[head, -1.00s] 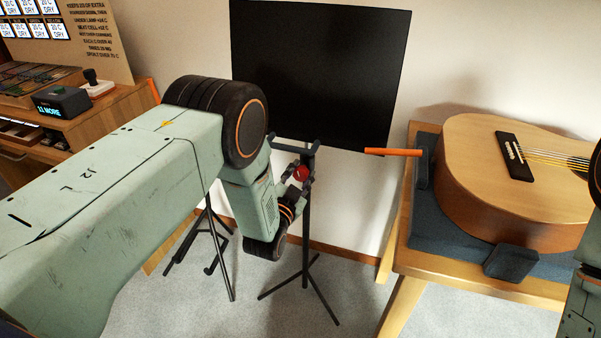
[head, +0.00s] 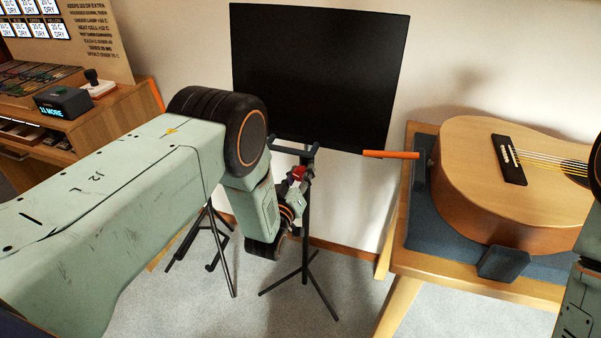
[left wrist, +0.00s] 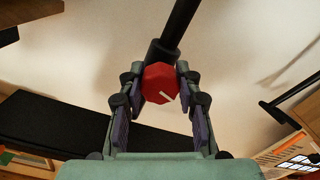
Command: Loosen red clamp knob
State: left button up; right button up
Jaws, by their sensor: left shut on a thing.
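The red clamp knob (left wrist: 158,82) is faceted with a short white mark on its face. It sits on the black collar of the stand pole (left wrist: 178,30) in the left wrist view. In the head view the red knob (head: 298,173) shows on the stand just under the black panel. My left gripper (head: 295,182) is at the knob, its fingers on either side. In the left wrist view the left gripper (left wrist: 158,88) is shut on the knob. Part of my right arm shows at the right edge of the head view, but its gripper is out of frame.
The black panel (head: 318,75) stands above the knob. An orange bar (head: 391,154) sticks out beside it toward the guitar (head: 500,180), which lies on a blue-padded wooden bench (head: 480,284). A wooden cabinet (head: 115,128) is at the left. Carpet around the tripod legs is clear.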

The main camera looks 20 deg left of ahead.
pick_arm(q)
jog(key=n+p, duration=0.1)
jog(key=n, duration=0.4)
jog(key=shift+n, duration=0.3)
jog(key=shift+s+f+n, duration=0.1)
jog(key=shift+n, duration=2)
jog(key=o, duration=1.2)
jog(key=shift+c, duration=0.2)
jog(key=s, duration=1.2)
jog(key=shift+a, duration=0.15)
